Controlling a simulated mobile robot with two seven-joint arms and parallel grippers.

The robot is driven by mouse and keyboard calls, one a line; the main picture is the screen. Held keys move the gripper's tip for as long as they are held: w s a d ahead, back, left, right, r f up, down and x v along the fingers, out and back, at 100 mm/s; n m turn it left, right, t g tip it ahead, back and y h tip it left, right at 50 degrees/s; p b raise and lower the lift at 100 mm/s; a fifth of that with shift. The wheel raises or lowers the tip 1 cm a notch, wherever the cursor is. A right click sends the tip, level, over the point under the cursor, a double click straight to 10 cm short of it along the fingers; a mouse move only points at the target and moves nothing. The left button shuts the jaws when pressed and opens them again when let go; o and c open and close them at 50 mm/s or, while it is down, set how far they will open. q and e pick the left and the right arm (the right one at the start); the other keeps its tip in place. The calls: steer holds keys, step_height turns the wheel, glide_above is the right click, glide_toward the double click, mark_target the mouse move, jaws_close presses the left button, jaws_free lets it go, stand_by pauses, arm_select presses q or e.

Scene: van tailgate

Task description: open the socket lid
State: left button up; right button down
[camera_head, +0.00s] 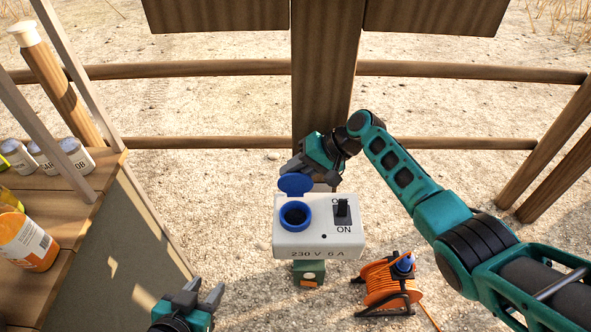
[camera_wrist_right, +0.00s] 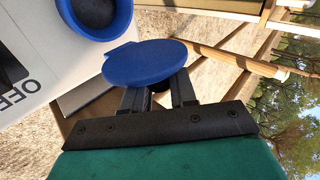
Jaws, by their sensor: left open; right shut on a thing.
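The white socket box (camera_head: 290,238) stands in the middle of the head view, marked "230 V 6 A". Its round blue socket (camera_head: 296,216) is uncovered, and the blue lid (camera_head: 296,185) stands up behind it, swung back. My right gripper (camera_head: 305,172) is behind the box, shut on the lid. In the right wrist view the lid (camera_wrist_right: 146,64) sits at the fingertips (camera_wrist_right: 158,92), beside the socket ring (camera_wrist_right: 95,15). A black switch (camera_head: 342,209) is on the box's right side. My left gripper (camera_head: 207,297) is open and empty at the bottom, left of the box.
An orange cable reel (camera_head: 385,285) with a blue plug stands on the ground right of the box. A wooden shelf (camera_head: 88,205) with jars and an orange-labelled bottle (camera_head: 27,243) is at the left. A wooden post (camera_head: 322,70) rises behind the box.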

steer(key=c, duration=1)
jaws_free()
steer(key=p+v, duration=0.2)
steer(key=v, duration=1)
steer(key=shift+d+r, duration=0.3)
